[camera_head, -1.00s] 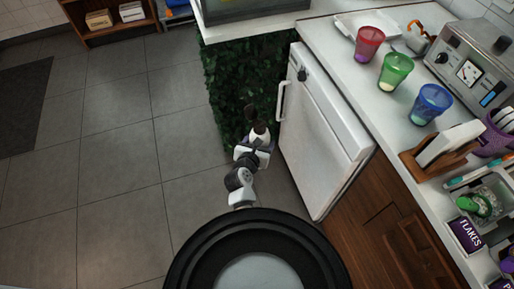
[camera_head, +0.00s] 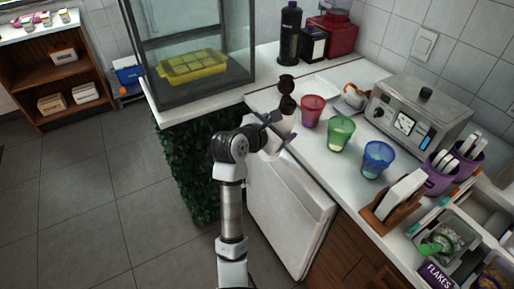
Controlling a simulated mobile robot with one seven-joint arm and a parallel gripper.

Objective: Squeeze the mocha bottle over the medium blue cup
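A blue translucent cup (camera_head: 378,160) stands upright on the white counter, to the right of a green cup (camera_head: 340,134) and a red cup (camera_head: 312,111). It is the only blue cup in view. My gripper (camera_head: 279,129) is at the counter's left edge, left of the cups. Its fingers are around a bottle with a dark brown top (camera_head: 287,88) and a pale lower part, which looks like the mocha bottle. The bottle is roughly upright and apart from the blue cup. My fingers partly hide its lower part, and no label is readable.
A metal machine (camera_head: 418,117) stands behind the cups. A wooden holder (camera_head: 385,212) and purple containers (camera_head: 440,175) are right of the blue cup. A glass case (camera_head: 190,50) stands left of the gripper. A dark bottle (camera_head: 290,35) stands at the back.

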